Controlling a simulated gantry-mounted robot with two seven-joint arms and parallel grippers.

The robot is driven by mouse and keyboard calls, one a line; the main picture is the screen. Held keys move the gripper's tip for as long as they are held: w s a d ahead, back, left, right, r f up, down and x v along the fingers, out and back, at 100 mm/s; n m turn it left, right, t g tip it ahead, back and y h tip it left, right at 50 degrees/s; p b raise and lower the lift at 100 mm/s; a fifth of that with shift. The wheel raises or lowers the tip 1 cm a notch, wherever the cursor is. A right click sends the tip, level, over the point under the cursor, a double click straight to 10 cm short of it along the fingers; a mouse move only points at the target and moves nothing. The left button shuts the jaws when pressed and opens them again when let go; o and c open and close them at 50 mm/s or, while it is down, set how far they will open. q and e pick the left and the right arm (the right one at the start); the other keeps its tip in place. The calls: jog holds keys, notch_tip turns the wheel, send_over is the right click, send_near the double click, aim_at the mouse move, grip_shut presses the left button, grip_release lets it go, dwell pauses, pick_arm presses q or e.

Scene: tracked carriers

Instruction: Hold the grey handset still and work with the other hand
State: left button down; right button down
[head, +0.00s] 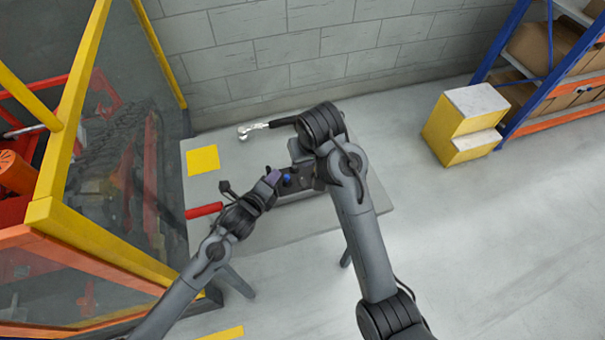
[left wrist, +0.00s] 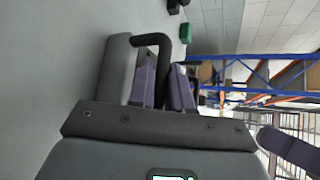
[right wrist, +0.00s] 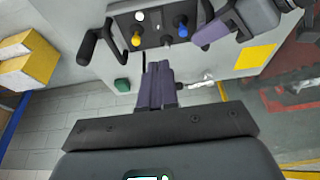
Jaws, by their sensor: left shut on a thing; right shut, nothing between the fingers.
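The grey handset (right wrist: 160,24) shows in the right wrist view with a yellow knob, a blue knob and a black handle at each side. In the head view the handset (head: 299,184) is partly covered by my right arm. My left gripper (head: 276,178) is shut on the handset; the left wrist view shows its purple fingers (left wrist: 163,85) around the black handle. My right gripper (right wrist: 158,68) is shut and empty, its fingertips a little apart from the handset's edge in the picture. My right arm hides these fingertips in the head view.
The grey table (head: 240,160) bears a yellow square (head: 202,160), a red-handled tool (head: 205,210) and a metal tool with a black handle (head: 262,126). A green block (right wrist: 122,85) is left of my right fingers. A yellow-framed fence (head: 110,245) stands close on the left.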

aim_at(302, 179)
jog(key=shift+w+f, duration=0.1)
jog(key=shift+f, duration=0.05)
jog(key=x, duration=1.3)
jog(key=shift+s+d+f, duration=0.1)
jog(key=shift+s+f, duration=0.15)
jog(key=shift+f, duration=0.15)
jog(key=shift+w+f, duration=0.1)
jog(key=shift+f, duration=0.05)
jog(key=shift+s+f, duration=0.1)
jog(key=shift+s, duration=0.15)
jog(key=shift+s+d, duration=0.25)
jog(key=shift+s, duration=0.35)
jog(key=shift+r, duration=0.7)
jog(key=v, duration=1.2)
jog(key=shift+r, duration=0.45)
jog(key=shift+w, duration=0.1)
